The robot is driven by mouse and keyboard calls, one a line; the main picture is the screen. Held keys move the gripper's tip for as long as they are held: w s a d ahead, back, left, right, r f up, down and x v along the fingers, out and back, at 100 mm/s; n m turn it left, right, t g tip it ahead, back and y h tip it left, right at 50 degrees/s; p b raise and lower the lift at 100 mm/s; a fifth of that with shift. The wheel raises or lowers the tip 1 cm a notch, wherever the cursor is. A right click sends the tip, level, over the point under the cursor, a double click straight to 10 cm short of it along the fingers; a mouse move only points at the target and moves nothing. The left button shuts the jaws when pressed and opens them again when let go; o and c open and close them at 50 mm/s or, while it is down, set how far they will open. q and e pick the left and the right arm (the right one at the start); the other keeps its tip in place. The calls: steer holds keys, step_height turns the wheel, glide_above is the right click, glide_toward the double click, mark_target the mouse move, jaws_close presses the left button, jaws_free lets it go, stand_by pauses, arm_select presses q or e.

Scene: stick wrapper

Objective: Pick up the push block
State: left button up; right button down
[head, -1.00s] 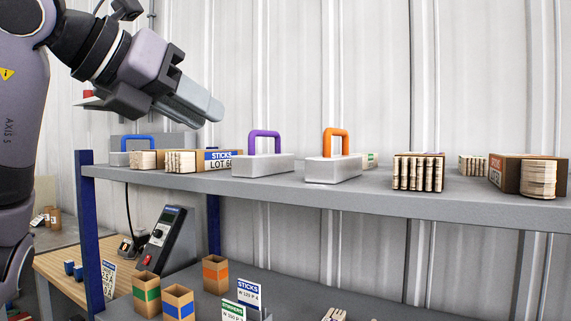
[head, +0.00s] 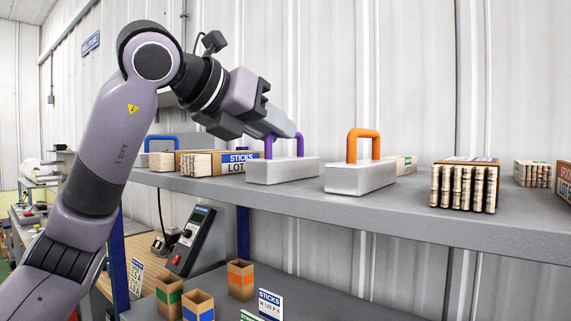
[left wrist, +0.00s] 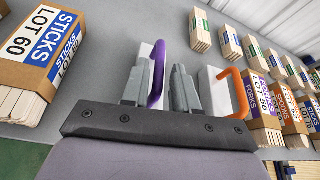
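Three pale grey push blocks stand on the upper shelf: one with a purple handle (head: 282,172), one with an orange handle (head: 360,178) to its right, and one with a blue handle (head: 160,145) further left, partly hidden by boxes. My left gripper (head: 288,132) reaches down to the top of the purple handle. In the left wrist view, the two fingers of my left gripper (left wrist: 160,92) are apart, with the purple handle (left wrist: 157,72) between them. The orange handle (left wrist: 238,92) is right of the fingers. My right gripper is not in view.
The grey shelf (head: 420,212) also carries a box of sticks (head: 235,157) left of the purple-handled block and stick bundles (head: 465,185) to the right. A corrugated wall (head: 420,80) stands close behind. Small coloured cartons (head: 240,280) and a handheld device (head: 193,240) are below.

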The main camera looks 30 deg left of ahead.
arm_select(q)
steer(key=x, duration=0.4)
steer(key=shift+w+a+f+p, duration=0.1)
steer(key=shift+w+p, duration=0.2)
steer(key=shift+p, duration=0.1)
jaws_close()
steer(key=shift+r, duration=0.2)
